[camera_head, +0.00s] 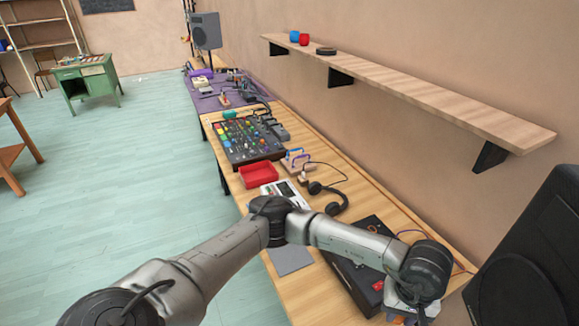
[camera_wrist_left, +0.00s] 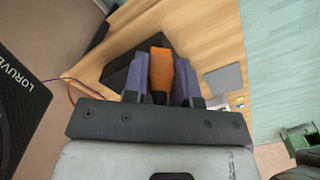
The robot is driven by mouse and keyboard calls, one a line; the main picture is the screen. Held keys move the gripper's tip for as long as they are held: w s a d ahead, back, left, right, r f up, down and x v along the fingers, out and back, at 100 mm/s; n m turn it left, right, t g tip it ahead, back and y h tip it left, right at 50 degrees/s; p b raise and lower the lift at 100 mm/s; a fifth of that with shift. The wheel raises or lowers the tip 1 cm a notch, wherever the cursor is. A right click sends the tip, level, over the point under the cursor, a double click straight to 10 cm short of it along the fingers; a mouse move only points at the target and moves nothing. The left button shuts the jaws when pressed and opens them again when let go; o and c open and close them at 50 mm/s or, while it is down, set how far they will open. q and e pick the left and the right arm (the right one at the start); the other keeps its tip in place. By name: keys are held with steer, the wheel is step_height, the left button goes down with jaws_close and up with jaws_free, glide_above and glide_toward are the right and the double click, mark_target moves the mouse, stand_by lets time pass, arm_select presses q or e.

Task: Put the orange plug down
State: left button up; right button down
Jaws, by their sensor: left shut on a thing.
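The orange plug (camera_wrist_left: 161,70) is upright in the left wrist view, between the two purple-grey fingers of my left gripper (camera_wrist_left: 161,76). My left gripper is shut on it. The black box (camera_wrist_left: 117,72) lies behind and to the left of the plug in that view; I cannot tell the gap between them. In the head view, my left arm reaches across to the lower right over the same black box (camera_head: 345,262). The plug cannot be made out there. My right gripper is not in view.
A grey pad (camera_head: 291,259) and headphones (camera_head: 329,199) lie on the wooden table (camera_head: 385,217). A red tray (camera_head: 258,175) and a mixer (camera_head: 247,138) are farther back. A large black speaker (camera_head: 530,265) stands at the right; a wall shelf (camera_head: 420,88) runs above.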

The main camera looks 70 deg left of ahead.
arm_select(q)
steer(key=s+a+f+n+p, duration=0.3)
steer(key=a+f+n, duration=0.25)
steer(key=n, duration=0.85)
steer(key=n+p, duration=0.3)
steer(key=n, duration=1.4)
glide_above(308, 290)
step_height(308, 290, down, 14)
steer(key=shift+f, duration=2)
steer(key=shift+f, duration=0.1)
steer(key=shift+f, duration=0.15)
steer(key=o, duration=0.9)
